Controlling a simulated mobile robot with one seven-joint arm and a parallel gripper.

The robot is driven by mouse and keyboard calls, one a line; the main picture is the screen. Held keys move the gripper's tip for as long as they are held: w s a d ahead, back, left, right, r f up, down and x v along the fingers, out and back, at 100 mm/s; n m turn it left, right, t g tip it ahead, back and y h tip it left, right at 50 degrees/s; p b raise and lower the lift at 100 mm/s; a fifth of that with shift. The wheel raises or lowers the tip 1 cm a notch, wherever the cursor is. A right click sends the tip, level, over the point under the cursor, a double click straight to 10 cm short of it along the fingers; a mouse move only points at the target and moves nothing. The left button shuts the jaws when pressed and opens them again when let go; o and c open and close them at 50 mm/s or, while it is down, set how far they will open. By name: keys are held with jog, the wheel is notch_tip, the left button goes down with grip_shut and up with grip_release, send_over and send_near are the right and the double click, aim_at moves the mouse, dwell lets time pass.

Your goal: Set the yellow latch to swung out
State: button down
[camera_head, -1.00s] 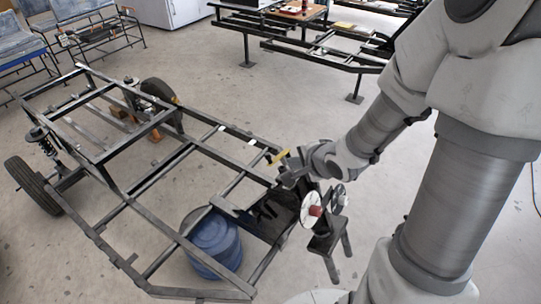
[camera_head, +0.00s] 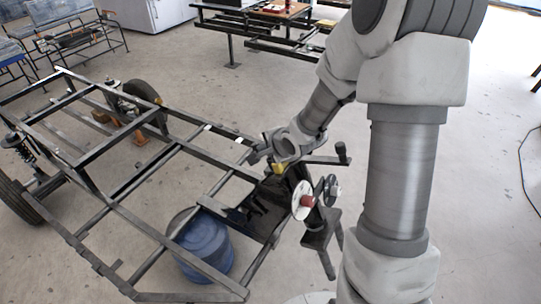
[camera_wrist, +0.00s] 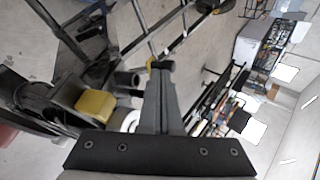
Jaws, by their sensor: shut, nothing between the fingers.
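The yellow latch (camera_head: 276,168) shows as a small yellow piece at the right corner of the dark frame, just beneath my gripper and partly hidden by it. In the wrist view a yellow block (camera_wrist: 97,104), which looks like the latch, lies left of my fingers, beside dark metal parts. My gripper (camera_head: 257,151) is shut and empty, with its tip over the frame's right end. The closed fingers (camera_wrist: 162,75) point up the wrist picture, apart from the yellow block. Whether latch and gripper body touch cannot be told.
A blue drum (camera_head: 203,245) stands under the frame (camera_head: 120,200). A stand with a red-centred disc (camera_head: 304,201) and a dark lever with a knob (camera_head: 340,153) are right of my gripper. A wheel (camera_head: 137,108) is behind. Open floor lies at right.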

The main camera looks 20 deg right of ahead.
jog(key=shift+w+a+f, duration=0.15)
jog(key=shift+w+f, duration=0.05)
jog(key=shift+w, duration=0.45)
jog(key=shift+a+f+b, duration=0.1)
jog(key=shift+b, duration=0.3)
